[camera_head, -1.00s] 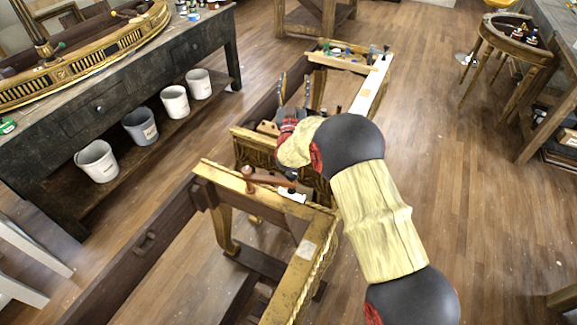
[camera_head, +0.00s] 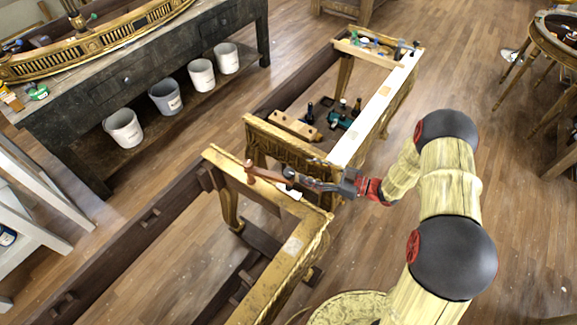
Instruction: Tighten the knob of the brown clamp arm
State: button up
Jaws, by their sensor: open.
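The brown clamp arm (camera_head: 264,173) lies across the near end of the gilt console frame (camera_head: 300,235), with a small upright peg at its left end. A dark round knob (camera_head: 289,172) is at its right end. My gripper (camera_head: 303,181) comes in from the right, its dark fingers pointing left at the knob. It is open, with its fingertips close to the knob. I cannot tell whether they are around it, touching it or just beside it. A small white piece (camera_head: 290,193) shows below the knob.
A second gilt frame (camera_head: 290,140) stands just behind, holding a wooden block (camera_head: 296,126) and several dark bottles. A dark workbench (camera_head: 150,65) with several buckets below stands at the left. Wooden floor is open on the right.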

aim_at(289, 173)
jog(key=shift+g+y, duration=0.6)
jog(key=shift+s+a+f, duration=0.1)
jog(key=shift+a, duration=1.8)
jog(key=shift+s+a+f, duration=0.1)
jog(key=shift+a, duration=1.75)
jog(key=shift+c, duration=0.4)
jog(key=c, duration=1.1)
